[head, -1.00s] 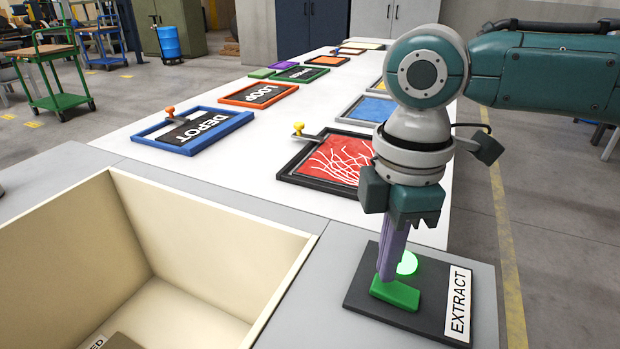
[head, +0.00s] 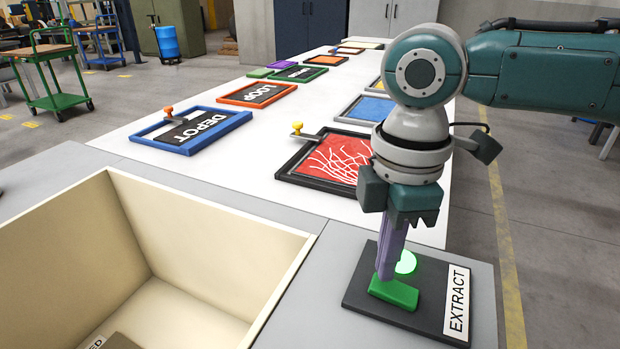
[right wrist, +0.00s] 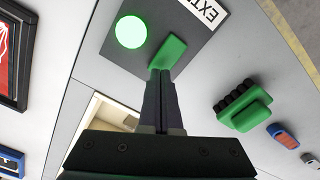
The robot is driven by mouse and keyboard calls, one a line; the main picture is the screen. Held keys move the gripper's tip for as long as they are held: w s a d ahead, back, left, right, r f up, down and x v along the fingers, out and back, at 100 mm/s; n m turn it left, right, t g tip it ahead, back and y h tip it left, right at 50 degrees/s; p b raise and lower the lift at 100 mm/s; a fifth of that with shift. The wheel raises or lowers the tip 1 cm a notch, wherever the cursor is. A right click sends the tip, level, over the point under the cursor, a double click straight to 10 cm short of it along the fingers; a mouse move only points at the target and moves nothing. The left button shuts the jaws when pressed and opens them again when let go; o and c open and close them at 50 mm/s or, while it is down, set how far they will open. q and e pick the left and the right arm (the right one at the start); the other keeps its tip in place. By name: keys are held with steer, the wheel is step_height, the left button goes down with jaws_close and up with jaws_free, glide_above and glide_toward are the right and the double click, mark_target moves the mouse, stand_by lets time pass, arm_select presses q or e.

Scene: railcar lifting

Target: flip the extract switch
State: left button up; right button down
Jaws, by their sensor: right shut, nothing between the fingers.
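The extract switch is a green rocker (head: 394,293) on a dark plate (head: 370,303) with a white EXTRACT label (head: 457,302). A round lamp (head: 406,262) on the plate glows green. My right gripper (head: 386,275) points down with its purple fingers shut and empty, and the tips are at the rocker. In the right wrist view the shut fingertips (right wrist: 161,72) meet the lower end of the green rocker (right wrist: 168,50), beside the lit lamp (right wrist: 130,32). Whether they press on it I cannot tell. My left gripper is not in view.
A deep cream bin (head: 205,215) stands open left of the plate. Framed boards lie beyond, including a blue DEPOT one (head: 190,130) and a red one (head: 335,160). The right wrist view shows a green block with black knobs (right wrist: 243,108).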

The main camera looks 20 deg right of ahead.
steer(key=shift+f, duration=0.25)
stand_by(0.3)
steer(key=shift+f+b, duration=0.55)
steer(key=shift+f, duration=0.25)
stand_by(0.3)
step_height(320, 180, up, 7)
steer(key=p, duration=0.8)
steer(key=shift+r+p, duration=0.15)
steer(key=shift+p, duration=0.25)
